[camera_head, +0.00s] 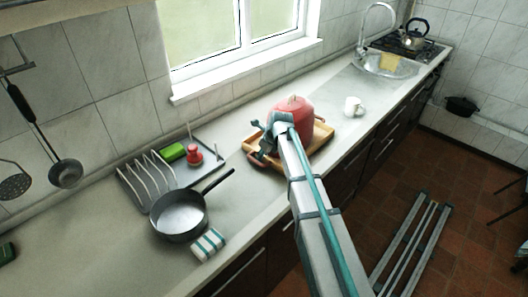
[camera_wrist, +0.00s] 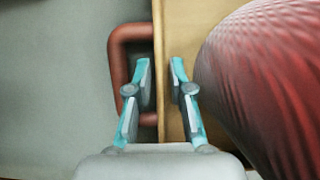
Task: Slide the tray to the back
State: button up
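The wooden tray (camera_head: 324,137) lies on the counter below the window, with a large red pot (camera_head: 297,108) standing on it. A red loop handle (camera_head: 256,161) sticks out from the tray's left side. My gripper (camera_head: 266,149) is low at that side, and my arm hides part of the tray and pot. In the wrist view, my gripper (camera_wrist: 162,80) is open, with a finger on either side of the tray's edge (camera_wrist: 172,28). The left finger is over the handle's opening (camera_wrist: 118,62); the right is over the tray, close to the pot (camera_wrist: 262,85). Contact cannot be told.
A white mug (camera_head: 353,106) stands right of the tray. A grey pan (camera_head: 180,215), a dish rack (camera_head: 150,180), a red-topped item (camera_head: 194,155) and a striped cloth (camera_head: 208,244) are to the left. A strip of counter behind the tray, toward the window wall, looks clear.

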grip_shut()
jog(key=shift+w, duration=0.1)
dwell(0.4)
